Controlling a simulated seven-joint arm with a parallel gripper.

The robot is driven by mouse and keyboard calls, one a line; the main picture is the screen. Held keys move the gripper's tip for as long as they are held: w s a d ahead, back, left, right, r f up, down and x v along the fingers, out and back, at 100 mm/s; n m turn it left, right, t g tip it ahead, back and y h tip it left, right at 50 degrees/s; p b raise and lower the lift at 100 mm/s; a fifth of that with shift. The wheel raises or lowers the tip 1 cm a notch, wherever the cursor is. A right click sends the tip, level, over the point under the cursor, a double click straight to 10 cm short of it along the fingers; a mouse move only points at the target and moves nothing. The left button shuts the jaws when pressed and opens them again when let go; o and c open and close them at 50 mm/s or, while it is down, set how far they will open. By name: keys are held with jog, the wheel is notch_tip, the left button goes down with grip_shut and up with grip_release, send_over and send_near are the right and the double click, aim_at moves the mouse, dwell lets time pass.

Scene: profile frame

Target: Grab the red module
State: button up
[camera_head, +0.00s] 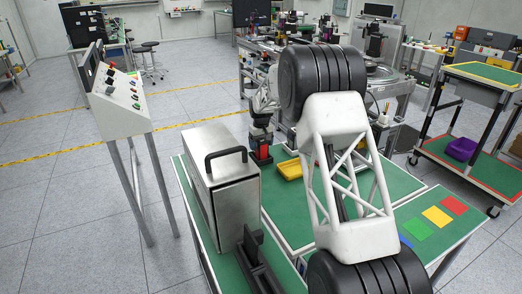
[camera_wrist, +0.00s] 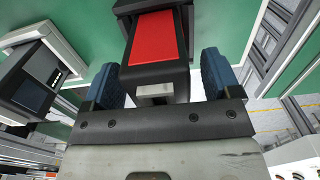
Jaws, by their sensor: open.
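The red module (camera_wrist: 153,38) is a black block with a flat red face, seen in the wrist view at the top middle. It lies between the two blue-padded fingers of my gripper (camera_wrist: 158,78), with a visible gap on each side. The fingers are apart and hold nothing. In the head view the red module (camera_head: 262,154) shows as a small red patch just below my gripper (camera_head: 261,138), beside the metal case. Much of the module's lower part is hidden there.
A metal case (camera_head: 229,200) with a black handle stands close left of my gripper. Red (camera_head: 453,205), yellow (camera_head: 436,217), green (camera_head: 418,229) and blue (camera_head: 404,241) squares lie on the green table.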

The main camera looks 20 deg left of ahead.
jog(key=shift+f, duration=0.5)
jog(key=c, duration=1.1)
